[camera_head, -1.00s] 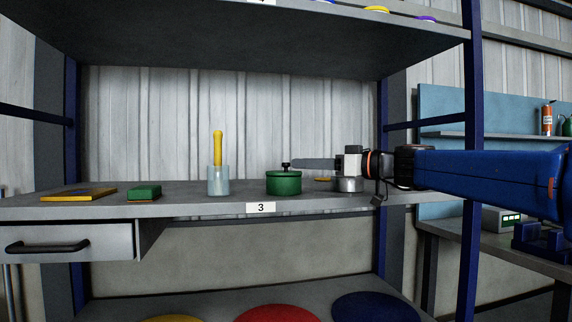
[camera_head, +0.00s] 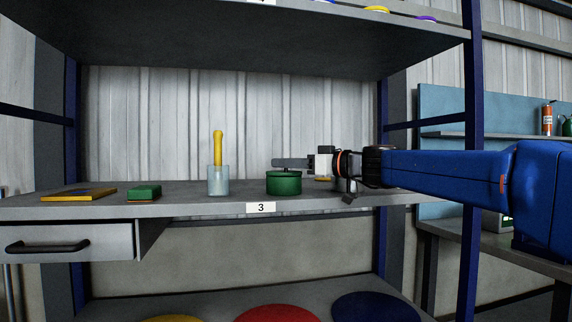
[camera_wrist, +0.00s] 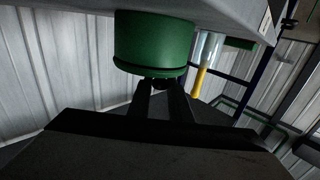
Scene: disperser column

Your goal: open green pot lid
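The green pot (camera_head: 284,184) stands on the shelf marked 3, with its green lid (camera_head: 284,174) seated flat on top. My gripper (camera_head: 276,163) reaches in from the right, level, with its fingertips just above the lid. In the head view the fingers hide the lid's dark knob. In the wrist view the pot (camera_wrist: 153,42) appears upside down at the top. There my two fingers (camera_wrist: 162,88) are apart, with the dark knob (camera_wrist: 160,83) between their tips. I cannot see whether either finger touches the knob.
A glass beaker (camera_head: 218,182) with a yellow-handled tool (camera_head: 218,148) stands left of the pot. A green block (camera_head: 144,192) and a yellow-edged flat item (camera_head: 79,194) lie further left.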

